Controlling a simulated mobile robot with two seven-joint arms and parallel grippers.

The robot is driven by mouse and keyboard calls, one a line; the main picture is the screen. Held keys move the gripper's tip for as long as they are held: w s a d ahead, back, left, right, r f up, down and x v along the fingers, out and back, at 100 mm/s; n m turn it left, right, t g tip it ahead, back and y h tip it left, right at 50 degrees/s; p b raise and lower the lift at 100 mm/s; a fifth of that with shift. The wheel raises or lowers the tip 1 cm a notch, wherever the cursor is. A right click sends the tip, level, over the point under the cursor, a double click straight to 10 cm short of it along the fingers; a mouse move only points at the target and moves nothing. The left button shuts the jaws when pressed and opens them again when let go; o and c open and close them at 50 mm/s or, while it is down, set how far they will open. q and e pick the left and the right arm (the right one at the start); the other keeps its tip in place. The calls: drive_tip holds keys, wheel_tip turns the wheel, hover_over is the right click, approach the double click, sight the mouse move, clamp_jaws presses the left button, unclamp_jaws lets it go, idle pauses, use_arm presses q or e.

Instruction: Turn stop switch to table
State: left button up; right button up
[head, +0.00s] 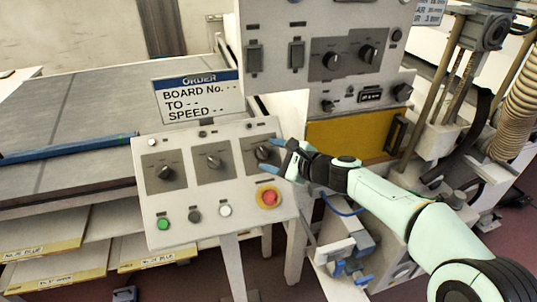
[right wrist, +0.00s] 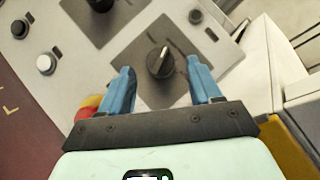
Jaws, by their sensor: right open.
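The sloped control panel (head: 224,226) carries a row of 3 black rotary switches on grey plates. The right-hand switch (head: 263,153) is partly behind my right gripper (head: 273,156) in the head view. In the right wrist view a black knob with a pointer (right wrist: 159,62) stands between and just beyond the blue fingertips (right wrist: 160,72), apart from both. My right gripper is open and empty. The other two switches are the middle one (head: 214,162) and the left one (head: 165,172). I cannot read their labels. My left gripper is not in view.
Below the switches are a green button (head: 164,223), a black button, a white button and a red emergency stop (head: 269,198) close under my gripper. An order sign (head: 198,96) and an upper panel (head: 327,50) stand behind.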

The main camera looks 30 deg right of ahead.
drive_tip(key=shift+x, duration=1)
drive_tip(key=c, duration=1)
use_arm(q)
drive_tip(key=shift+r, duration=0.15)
